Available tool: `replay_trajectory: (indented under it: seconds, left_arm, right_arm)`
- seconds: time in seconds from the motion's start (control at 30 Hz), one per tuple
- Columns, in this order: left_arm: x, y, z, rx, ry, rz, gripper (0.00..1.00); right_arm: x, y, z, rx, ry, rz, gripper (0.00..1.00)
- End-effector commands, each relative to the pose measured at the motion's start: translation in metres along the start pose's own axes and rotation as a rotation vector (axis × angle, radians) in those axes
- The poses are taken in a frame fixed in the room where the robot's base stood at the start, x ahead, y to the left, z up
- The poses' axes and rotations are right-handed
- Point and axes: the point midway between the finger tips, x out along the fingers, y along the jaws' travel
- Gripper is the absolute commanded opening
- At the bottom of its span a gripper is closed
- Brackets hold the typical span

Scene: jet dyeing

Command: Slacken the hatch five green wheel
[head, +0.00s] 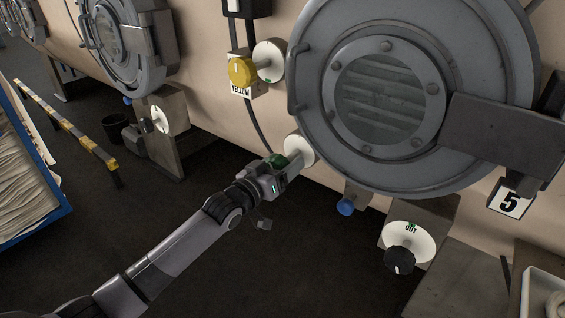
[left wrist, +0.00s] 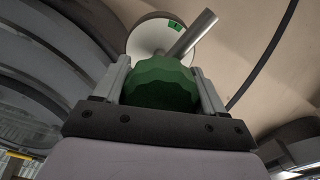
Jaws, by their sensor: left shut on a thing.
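The green wheel (left wrist: 160,84) is a faceted green knob in front of a round white plate (left wrist: 150,36) with a small green mark, in the left wrist view. In the head view the green wheel (head: 279,161) shows in part at the lower left of the hatch five door (head: 302,20). My left gripper (head: 284,168) is shut on it, with one finger on each side in the left wrist view (left wrist: 162,88). A grey rod sticks out beside the wheel. My right gripper is in neither view.
A yellow knob (head: 241,70) with a YELLOW label is above left of the wheel. A black knob (head: 399,260) on a white dial and a blue knob (head: 346,207) are to the lower right. A yellow-and-black barrier (head: 68,127) stands at the left. The floor below the arm is clear.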

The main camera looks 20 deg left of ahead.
Motion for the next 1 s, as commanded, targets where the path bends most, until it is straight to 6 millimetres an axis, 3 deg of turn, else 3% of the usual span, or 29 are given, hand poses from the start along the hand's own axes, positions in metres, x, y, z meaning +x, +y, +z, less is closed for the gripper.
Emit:
replay_trajectory:
  seconds: [0.5,1.0]
  left_arm:
    - [0.0001,-0.0007,-0.0032,0.417,0.005,-0.002,0.40]
    - [0.0003,0.0000,-0.0033,0.549,0.007,-0.001,0.40]
  right_arm:
    - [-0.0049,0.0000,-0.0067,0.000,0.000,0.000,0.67]
    - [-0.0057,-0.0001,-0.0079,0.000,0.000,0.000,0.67]
